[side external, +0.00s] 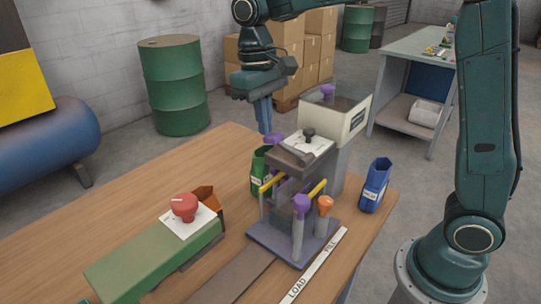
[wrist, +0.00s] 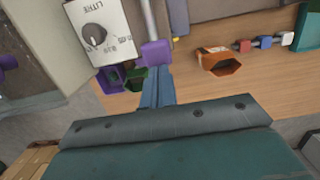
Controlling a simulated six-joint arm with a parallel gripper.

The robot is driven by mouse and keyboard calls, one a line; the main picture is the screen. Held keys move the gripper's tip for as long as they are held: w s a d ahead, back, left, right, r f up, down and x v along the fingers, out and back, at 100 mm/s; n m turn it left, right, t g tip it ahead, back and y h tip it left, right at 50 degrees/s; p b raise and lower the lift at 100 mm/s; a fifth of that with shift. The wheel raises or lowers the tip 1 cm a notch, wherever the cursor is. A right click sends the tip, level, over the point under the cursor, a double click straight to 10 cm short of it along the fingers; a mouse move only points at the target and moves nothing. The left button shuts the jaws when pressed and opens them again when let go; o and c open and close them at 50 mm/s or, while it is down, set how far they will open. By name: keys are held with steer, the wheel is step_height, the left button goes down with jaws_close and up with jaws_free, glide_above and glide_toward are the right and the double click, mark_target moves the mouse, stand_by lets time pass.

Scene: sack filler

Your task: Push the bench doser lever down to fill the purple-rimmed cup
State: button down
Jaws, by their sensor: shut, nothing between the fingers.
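The bench doser (side external: 305,165) stands on the wooden table, with a dark dial on its white top plate. A purple lever paddle (side external: 274,138) sticks out at its back left; it also shows in the wrist view (wrist: 155,53). My gripper (side external: 265,131) is shut and empty, pointing down, with its tips close beside the paddle; I cannot tell whether they touch. In the wrist view its fingers (wrist: 157,85) are together just below the paddle. A purple shape (side external: 286,190) shows between the doser's posts, partly hidden; I cannot tell whether it is the purple-rimmed cup.
A green cup (side external: 258,162) stands close by the doser, below my gripper. A blue cup (side external: 374,186) stands right. Purple (side external: 301,204) and orange (side external: 324,205) knobbed posts stand in front. An orange cup (side external: 206,196) and green box with red knob (side external: 155,260) lie left.

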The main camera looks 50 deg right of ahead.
step_height(320, 180, up, 6)
steer(key=shift+w, duration=0.4)
stand_by(0.6)
steer(key=shift+s, duration=0.1)
stand_by(1.1)
steer(key=s+d+f+t, duration=0.2)
steer(key=s+d+t, duration=0.1)
steer(key=s, duration=0.8)
steer(key=s+d+f+t, duration=0.3)
steer(key=s+t, duration=0.1)
steer(key=s, duration=0.7)
